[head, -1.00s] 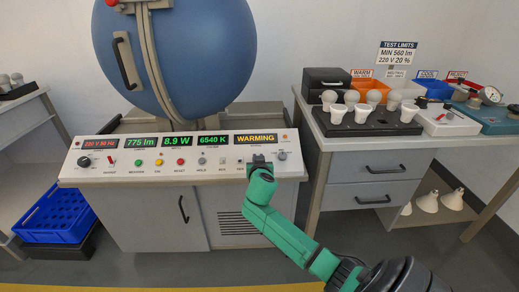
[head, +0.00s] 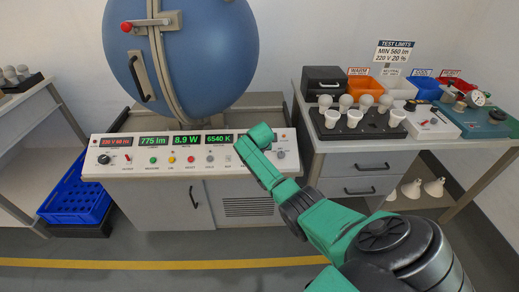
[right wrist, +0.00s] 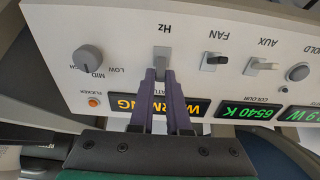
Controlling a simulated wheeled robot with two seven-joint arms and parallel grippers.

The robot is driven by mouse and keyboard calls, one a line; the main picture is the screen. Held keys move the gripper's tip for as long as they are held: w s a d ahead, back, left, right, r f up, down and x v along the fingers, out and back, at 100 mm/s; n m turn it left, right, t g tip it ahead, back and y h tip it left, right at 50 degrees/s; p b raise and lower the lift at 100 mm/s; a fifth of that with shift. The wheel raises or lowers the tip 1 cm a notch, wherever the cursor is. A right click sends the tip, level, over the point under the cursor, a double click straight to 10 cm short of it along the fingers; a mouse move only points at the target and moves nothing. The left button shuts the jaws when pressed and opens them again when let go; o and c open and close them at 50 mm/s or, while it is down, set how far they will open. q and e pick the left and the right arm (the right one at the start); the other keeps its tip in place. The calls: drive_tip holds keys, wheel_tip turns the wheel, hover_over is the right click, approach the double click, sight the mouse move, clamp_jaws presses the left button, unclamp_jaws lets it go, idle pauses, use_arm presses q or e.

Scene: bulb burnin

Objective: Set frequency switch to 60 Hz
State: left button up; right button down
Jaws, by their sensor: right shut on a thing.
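The frequency switch, labelled Hz (right wrist: 162,53), is a small grey lever on the white control panel (right wrist: 125,22), seen upside down in the right wrist view. My right gripper (right wrist: 163,76) is shut with its purple fingertips at this lever, which partly hides it. In the head view my right arm covers the Hz switch and the fingertips. The red display (head: 117,141) at the panel's left end shows voltage and frequency, too small to read surely. My left gripper is not in view.
The FAN switch (right wrist: 214,60) and AUX switch (right wrist: 262,65) sit beside the Hz switch, and a round LOW/MID knob (right wrist: 88,58) is on its other side. A blue sphere (head: 185,50) stands behind the panel. A bench with bulbs (head: 352,118) is at the right.

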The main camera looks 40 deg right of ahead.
drive_tip(key=shift+w+d+g+y, duration=0.1)
drive_tip(key=shift+d+g+y, duration=0.05)
drive_tip(key=shift+g+y, duration=0.25)
drive_tip(key=c, duration=0.9)
unclamp_jaws()
drive_tip(key=p+v, duration=0.2)
drive_tip(key=v, duration=1.2)
drive_tip(key=shift+r, duration=0.25)
